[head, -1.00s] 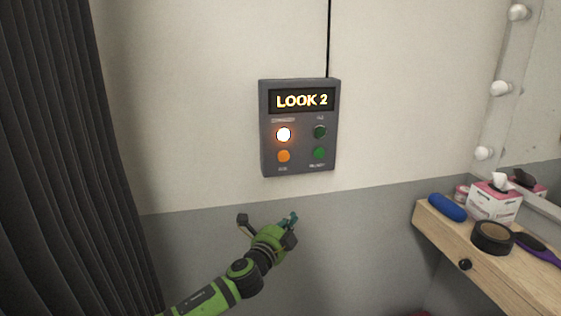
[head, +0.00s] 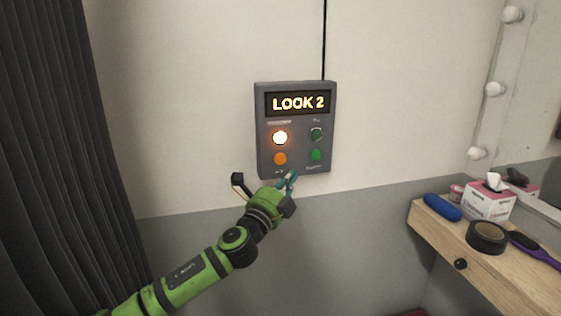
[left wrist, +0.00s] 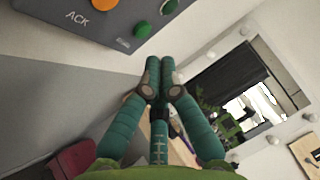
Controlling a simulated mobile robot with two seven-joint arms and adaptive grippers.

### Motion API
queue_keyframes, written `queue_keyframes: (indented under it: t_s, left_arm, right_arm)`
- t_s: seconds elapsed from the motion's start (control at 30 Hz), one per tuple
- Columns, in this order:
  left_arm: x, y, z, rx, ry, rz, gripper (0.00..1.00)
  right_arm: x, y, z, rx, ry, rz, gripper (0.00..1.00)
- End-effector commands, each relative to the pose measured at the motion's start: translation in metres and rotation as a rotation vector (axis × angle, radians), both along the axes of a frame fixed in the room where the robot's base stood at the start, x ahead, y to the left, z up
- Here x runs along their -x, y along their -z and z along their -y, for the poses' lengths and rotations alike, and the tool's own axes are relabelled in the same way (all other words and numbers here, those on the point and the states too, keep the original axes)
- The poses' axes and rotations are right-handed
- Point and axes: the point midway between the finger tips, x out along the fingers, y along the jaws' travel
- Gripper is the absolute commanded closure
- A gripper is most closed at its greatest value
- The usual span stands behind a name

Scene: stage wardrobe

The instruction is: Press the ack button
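A grey wall panel (head: 296,146) shows "LOOK 2" on its display. The orange button (head: 280,159) is at its lower left. The left wrist view shows this orange button (left wrist: 105,3), cut by the top edge, with "ACK" printed by it. A white-lit button (head: 280,138) glows above it. Two green buttons sit on the right, the upper (head: 316,134) and the lower (head: 315,155). My left gripper (head: 292,177) is just below the panel's lower edge in the head view. Its teal fingers (left wrist: 160,72) are together and empty, apart from the orange button. My right gripper is not seen.
A dark curtain (head: 50,150) hangs at the left. A wooden shelf (head: 500,262) at the right holds a blue case (head: 442,207), a tissue box (head: 488,201), a round dark tin (head: 487,237) and a purple brush (head: 535,250). The wall around the panel is clear.

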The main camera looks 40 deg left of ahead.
Motion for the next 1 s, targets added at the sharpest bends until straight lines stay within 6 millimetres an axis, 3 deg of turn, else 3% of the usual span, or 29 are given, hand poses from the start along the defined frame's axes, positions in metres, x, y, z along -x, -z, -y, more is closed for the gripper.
queue_keyframes:
  t_s: [0.43, 1.0]
  left_arm:
    - [-0.039, 0.001, -0.046, 0.001, -0.003, 0.001, 1.0]
    - [-0.046, 0.0, -0.054, 0.001, 0.0, -0.001, 1.0]
  right_arm:
    - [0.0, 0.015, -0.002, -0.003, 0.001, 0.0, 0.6]
    - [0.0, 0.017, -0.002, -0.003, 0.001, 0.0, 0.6]
